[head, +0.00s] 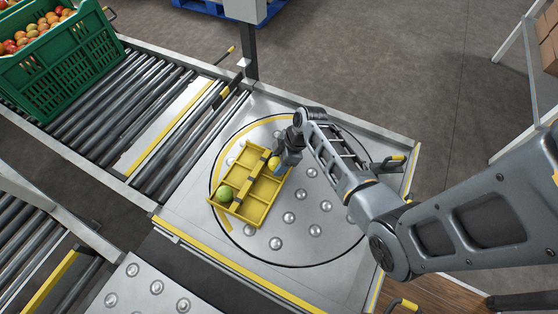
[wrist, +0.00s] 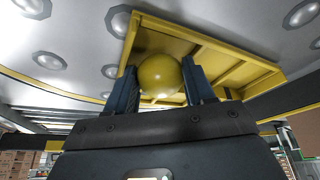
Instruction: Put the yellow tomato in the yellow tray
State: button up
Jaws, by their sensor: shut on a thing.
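The yellow tray (head: 262,209) lies on the round turntable plate and has several compartments split by dividers. A green tomato (head: 225,193) sits in its near-left compartment. My gripper (head: 279,162) is at the tray's far right corner, pointing down. It is shut on the yellow tomato (head: 273,163). In the wrist view the yellow tomato (wrist: 160,76) is between the two blue fingers, with the yellow tray (wrist: 232,58) behind it. The tomato is over or in the far end of the tray; I cannot tell whether it touches the floor of a compartment.
The turntable plate (head: 316,215) has raised steel balls and is clear around the tray. A roller conveyor (head: 117,104) runs to the left, with a green crate (head: 60,66) of tomatoes on it. A dark post (head: 251,58) stands behind. Yellow-edged rails bound the table.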

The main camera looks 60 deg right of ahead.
jog(key=shift+f, duration=0.25)
jog(key=o, duration=0.8)
jog(key=c, duration=0.3)
jog(key=shift+r, duration=0.15)
jog(key=shift+r+p, duration=3.05)
jog(key=shift+r, duration=0.4)
